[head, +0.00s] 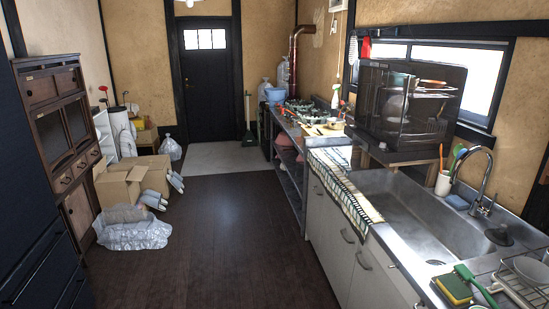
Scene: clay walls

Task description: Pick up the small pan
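I cannot make out a small pan for certain. The far counter (284,150) along the right wall carries a crowd of small kitchen items, too small to tell apart. A dark round object (499,236) lies at the right side of the sink; I cannot tell what it is. Neither of my grippers shows in the head view.
The steel sink (400,205) and white cabinets (345,235) line the right side. A dark dish cabinet (408,105) stands behind the sink. Cardboard boxes (125,180) and a plastic-wrapped bundle (133,237) lie at left. The dark wooden floor (225,235) between is clear.

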